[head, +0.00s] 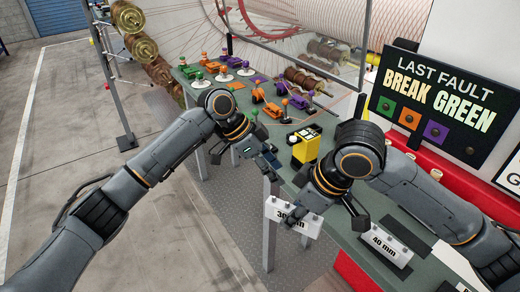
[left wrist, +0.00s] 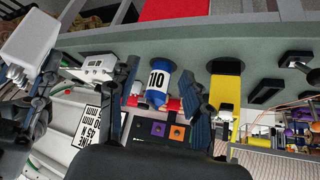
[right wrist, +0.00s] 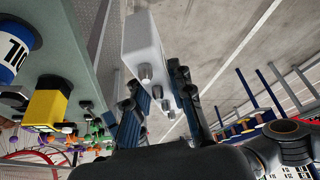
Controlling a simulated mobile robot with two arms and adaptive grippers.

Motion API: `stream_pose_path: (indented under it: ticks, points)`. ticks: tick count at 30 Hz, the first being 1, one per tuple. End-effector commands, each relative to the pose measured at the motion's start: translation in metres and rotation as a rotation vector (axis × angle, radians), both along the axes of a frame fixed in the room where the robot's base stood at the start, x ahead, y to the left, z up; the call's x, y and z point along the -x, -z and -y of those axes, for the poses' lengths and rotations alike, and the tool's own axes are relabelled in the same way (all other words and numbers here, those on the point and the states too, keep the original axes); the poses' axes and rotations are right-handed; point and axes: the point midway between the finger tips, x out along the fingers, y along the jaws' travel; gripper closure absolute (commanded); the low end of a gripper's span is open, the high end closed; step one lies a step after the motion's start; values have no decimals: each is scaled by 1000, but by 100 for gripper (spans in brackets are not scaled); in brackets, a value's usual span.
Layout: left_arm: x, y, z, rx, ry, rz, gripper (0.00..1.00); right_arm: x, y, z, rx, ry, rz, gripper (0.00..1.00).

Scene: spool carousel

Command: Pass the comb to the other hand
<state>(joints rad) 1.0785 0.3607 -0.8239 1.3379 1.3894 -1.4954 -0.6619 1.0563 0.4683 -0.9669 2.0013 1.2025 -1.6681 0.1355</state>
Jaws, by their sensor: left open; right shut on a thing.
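The comb (head: 293,215) is a white block marked 30 mm, held off the table's near edge by my right gripper (head: 330,203). In the right wrist view the comb (right wrist: 145,48) sits between the fingers, its grey pegs showing. My left gripper (head: 262,158) is open and empty, up and left of the comb, apart from it. In the left wrist view its fingers (left wrist: 160,85) are spread, and the held comb (left wrist: 32,42) is at the far left, outside them. A second white comb marked 40 mm (head: 386,245) is at the table edge, right.
The grey-green table (head: 300,178) bears a yellow and black block (head: 304,146) and several coloured pieces on spools' side. A blue and white cylinder marked 10 (right wrist: 14,50) stands there. A fault sign (head: 440,105) is behind right. Bare floor (head: 150,225) lies left.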

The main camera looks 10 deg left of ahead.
Motion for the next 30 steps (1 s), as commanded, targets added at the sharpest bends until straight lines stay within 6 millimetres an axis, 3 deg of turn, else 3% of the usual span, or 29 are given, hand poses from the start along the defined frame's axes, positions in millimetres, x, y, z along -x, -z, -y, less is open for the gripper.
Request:
stream_pose_path:
  ticks: [1,6,9,13,20,30]
  points:
    - [11,-30,1,-23,85,29,51,0,0,0,-1,0,0,100]
    - [58,-95,-5,-112,354,68,51,0,0,0,-1,0,0,100]
    - [81,-118,-12,-160,469,77,51,0,0,0,-1,0,0,100]
    - [100,-135,-19,-201,561,80,51,0,0,0,-1,0,0,100]
    - [109,-129,-19,-219,599,78,51,0,0,0,-1,0,0,100]
    - [120,-71,3,-216,597,78,51,0,0,0,-1,0,0,100]
